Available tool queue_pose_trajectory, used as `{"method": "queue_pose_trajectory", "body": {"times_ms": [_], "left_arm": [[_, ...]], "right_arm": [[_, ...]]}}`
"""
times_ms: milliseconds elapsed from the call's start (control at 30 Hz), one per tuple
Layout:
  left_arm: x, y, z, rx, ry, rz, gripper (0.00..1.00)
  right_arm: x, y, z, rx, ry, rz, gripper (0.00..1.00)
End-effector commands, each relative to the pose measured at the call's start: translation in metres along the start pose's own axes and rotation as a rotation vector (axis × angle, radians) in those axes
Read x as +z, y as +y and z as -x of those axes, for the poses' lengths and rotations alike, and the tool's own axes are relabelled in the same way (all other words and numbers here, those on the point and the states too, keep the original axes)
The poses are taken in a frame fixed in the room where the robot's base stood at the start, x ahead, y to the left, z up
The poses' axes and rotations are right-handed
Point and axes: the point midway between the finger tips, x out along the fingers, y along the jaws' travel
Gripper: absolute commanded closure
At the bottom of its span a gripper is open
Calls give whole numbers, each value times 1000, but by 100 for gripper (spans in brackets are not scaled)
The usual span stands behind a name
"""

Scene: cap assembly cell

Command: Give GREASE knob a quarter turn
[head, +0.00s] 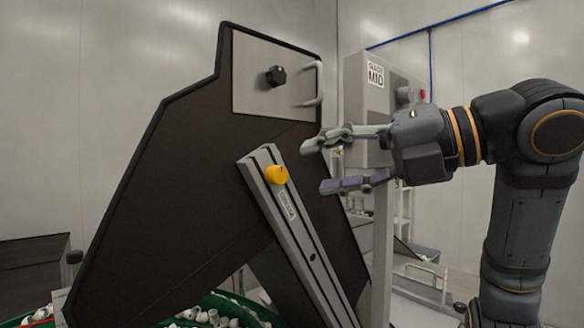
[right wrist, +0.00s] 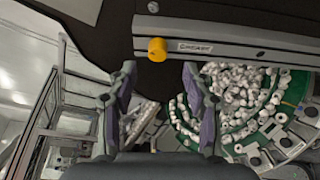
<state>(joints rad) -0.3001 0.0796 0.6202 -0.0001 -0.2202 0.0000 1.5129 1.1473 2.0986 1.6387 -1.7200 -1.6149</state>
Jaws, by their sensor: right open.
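The GREASE knob (head: 277,174) is a yellow round knob on a slanted grey rail (head: 310,245), with a white GREASE label (head: 287,206) just below it. My right gripper (head: 311,167) is open and empty, to the right of the knob and apart from it, with its fingers pointing left. In the right wrist view the yellow knob (right wrist: 157,49) shows ahead of the open fingers (right wrist: 162,82), roughly between them but beyond their tips. The label (right wrist: 195,47) beside it reads GREASE. My left gripper is not in view.
A black knob (head: 276,76) and a metal handle (head: 314,84) sit on a plate of the dark panel (head: 180,170) above the rail. A grey cabinet marked MID (head: 375,76) stands behind my right gripper. Green trays with white caps (right wrist: 235,100) lie below.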

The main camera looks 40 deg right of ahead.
Motion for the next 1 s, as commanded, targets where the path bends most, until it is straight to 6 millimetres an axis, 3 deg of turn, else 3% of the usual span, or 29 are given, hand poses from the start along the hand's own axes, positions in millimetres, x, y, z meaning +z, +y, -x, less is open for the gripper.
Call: {"method": "queue_pose_trajectory", "body": {"times_ms": [100, 300, 667, 1000], "left_arm": [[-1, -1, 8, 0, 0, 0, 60], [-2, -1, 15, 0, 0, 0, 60], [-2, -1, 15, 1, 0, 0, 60], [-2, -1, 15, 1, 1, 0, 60]], "right_arm": [[0, 2, -26, -1, 5, -1, 50], [1, 2, -54, 1, 2, -2, 50], [1, 0, -60, 2, -2, -2, 51], [1, 0, -60, 1, -2, -2, 97]]}}
